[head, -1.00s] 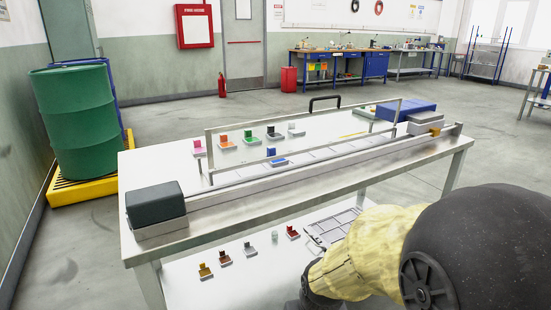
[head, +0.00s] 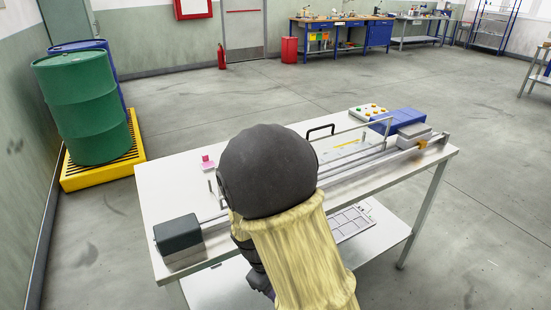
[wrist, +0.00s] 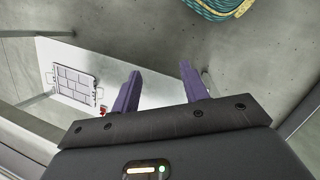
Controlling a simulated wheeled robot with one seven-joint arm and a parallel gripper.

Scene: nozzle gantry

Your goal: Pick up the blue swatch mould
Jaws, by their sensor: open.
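The blue swatch mould is not visible now; in the head view my arm covers the middle of the table, where it stood earlier. My gripper (wrist: 160,70) is open in the wrist view, with two purple fingers spread apart and nothing between them. It points over the lower shelf (wrist: 105,67) and the floor. In the head view my gripper is mostly hidden behind my arm, low in front of the table.
A pink mould (head: 207,162) stands on the tabletop (head: 170,190). A gantry rail (head: 375,159) with a dark end block (head: 178,238) runs along the front. A red piece (wrist: 103,109) and a grey pocketed tray (wrist: 74,78) lie on the shelf. A coiled hose (wrist: 222,8) lies on the floor.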

